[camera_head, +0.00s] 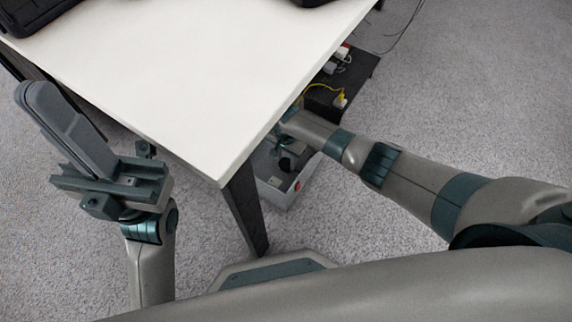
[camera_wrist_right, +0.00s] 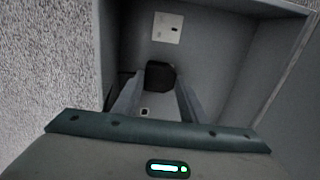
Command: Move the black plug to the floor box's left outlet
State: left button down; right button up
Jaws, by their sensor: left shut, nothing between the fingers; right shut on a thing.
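The black plug (camera_wrist_right: 161,75) is between the fingertips of my right gripper (camera_wrist_right: 160,88), which is shut on it, inside the grey floor box (camera_wrist_right: 228,62). A pale outlet plate (camera_wrist_right: 167,28) with a dark socket shows beyond the plug. Whether the plug touches an outlet cannot be told. In the head view the floor box (camera_head: 275,193) is by the table leg, partly hidden by the table and my right arm. My left gripper (camera_head: 35,95) is shut and empty, left of the table.
The white table (camera_head: 190,70) overhangs the floor box, and its dark leg (camera_head: 246,205) stands close by. A yellow cord (camera_head: 325,87) and several plugs lie on a dark board behind my right arm. A red switch (camera_head: 298,185) sits on the box. Carpet at right is clear.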

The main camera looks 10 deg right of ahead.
jog(key=shift+s+r+p, duration=0.1)
jog(key=shift+r+p, duration=0.35)
jog(key=shift+p, duration=0.4)
dwell(0.8)
jog(key=shift+s+r+p, duration=0.1)
jog(key=shift+r+p, duration=0.25)
jog(key=shift+p, duration=0.3)
dwell(0.6)
jog(key=shift+r, duration=0.15)
dwell(0.5)
jog(key=shift+r+p, duration=0.3)
jog(key=shift+p, duration=0.35)
dwell(0.5)
